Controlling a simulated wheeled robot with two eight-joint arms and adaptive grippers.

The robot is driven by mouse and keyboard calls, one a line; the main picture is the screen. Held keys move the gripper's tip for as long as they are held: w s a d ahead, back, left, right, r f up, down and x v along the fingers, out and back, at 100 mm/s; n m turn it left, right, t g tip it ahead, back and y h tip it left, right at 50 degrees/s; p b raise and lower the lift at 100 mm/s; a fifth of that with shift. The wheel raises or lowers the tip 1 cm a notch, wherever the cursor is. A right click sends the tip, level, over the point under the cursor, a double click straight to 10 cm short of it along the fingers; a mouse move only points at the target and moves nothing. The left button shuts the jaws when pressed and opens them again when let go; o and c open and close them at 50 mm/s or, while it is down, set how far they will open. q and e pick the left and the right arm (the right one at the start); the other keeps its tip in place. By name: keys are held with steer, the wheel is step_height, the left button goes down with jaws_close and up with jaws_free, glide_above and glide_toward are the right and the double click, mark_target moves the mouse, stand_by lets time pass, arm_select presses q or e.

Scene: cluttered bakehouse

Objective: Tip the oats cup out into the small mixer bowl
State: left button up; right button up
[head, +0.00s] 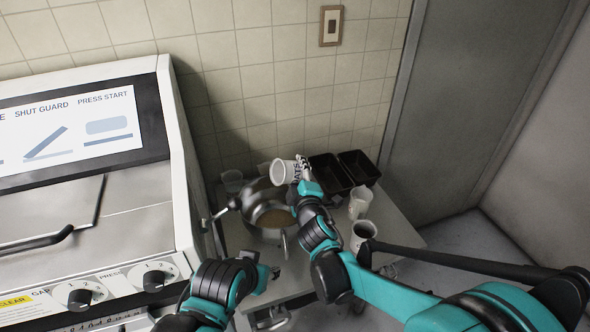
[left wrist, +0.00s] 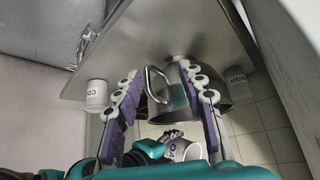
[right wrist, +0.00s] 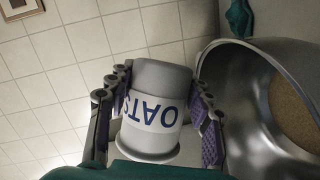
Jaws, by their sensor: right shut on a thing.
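The oats cup (head: 284,172), white with dark lettering, is in my right gripper (head: 302,184), tilted on its side above the back of the small mixer bowl. In the right wrist view the cup (right wrist: 155,100) sits between the two fingers of that gripper (right wrist: 160,115), its lettering upside down. The metal mixer bowl (head: 285,217) holds a brown fill; it shows beside the cup in the right wrist view (right wrist: 235,115). My left gripper (left wrist: 165,105) is open, with the bowl's bent handle (left wrist: 150,80) between its fingers, no clear contact visible.
Two black tins (head: 358,167) stand at the back right of the table (head: 402,225). White cups (head: 360,202) and (head: 363,236) stand on its right side. A large machine with dials (head: 130,230) fills the left. A tiled wall is behind.

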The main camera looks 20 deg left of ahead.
mark_target(280, 172)
steer(key=shift+d+r+m+g+p, duration=0.15)
steer(key=shift+m+g+p, duration=0.15)
steer(key=shift+m+p, duration=0.3)
steer(key=shift+s+a+m+g+y+p, duration=0.1)
steer(key=shift+a+m+g+y+p, duration=0.15)
steer(key=shift+m+g+p, duration=0.6)
steer(key=m, duration=0.1)
steer(key=f+m+g+y, duration=0.1)
steer(key=m, duration=0.1)
steer(key=shift+s+a+f+p, duration=0.1)
steer(key=shift+s+a+p, duration=0.3)
steer(key=f+m, duration=0.1)
steer(key=s+a+f+m+g+y+b, duration=0.1)
steer(key=m, duration=0.1)
steer(key=shift+s+a+g, duration=0.25)
steer(key=shift+s+a+r+m+y, duration=0.15)
steer(key=shift+s+a+m+y, duration=0.1)
steer(key=shift+m, duration=0.1)
step_height(280, 172, up, 4)
steer(key=shift+f+p, duration=0.15)
steer(key=shift+p, duration=1.1)
steer(key=shift+w, duration=0.1)
